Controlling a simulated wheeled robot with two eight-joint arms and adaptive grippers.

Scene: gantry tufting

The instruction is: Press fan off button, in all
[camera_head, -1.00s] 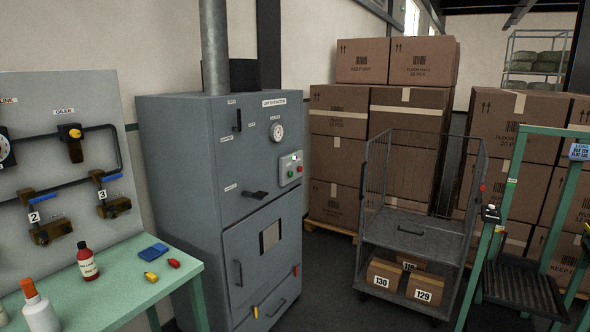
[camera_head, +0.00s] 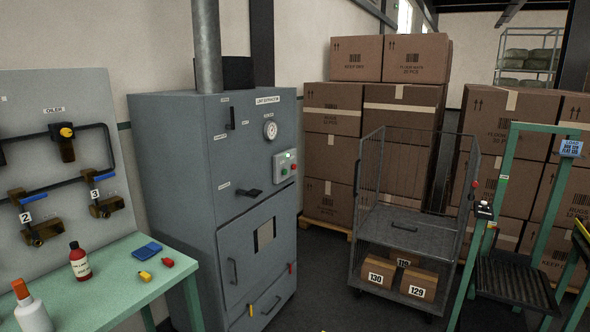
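A grey dust-extractor cabinet (camera_head: 240,180) with a round gauge (camera_head: 270,129) and a pipe on top stands left of centre. On its front is a small light control box (camera_head: 285,165) with a green button or lamp (camera_head: 287,156) and a red button (camera_head: 293,168). The labels beside them are too small to read. Neither of my grippers shows in the head view, so nothing is seen touching the buttons.
A green bench (camera_head: 110,280) with bottles and small coloured parts stands at the left, below a pipe panel (camera_head: 60,140). A wire cart (camera_head: 410,235) with numbered boxes and a green frame (camera_head: 508,190) stand right. Stacked cartons (camera_head: 375,110) are behind.

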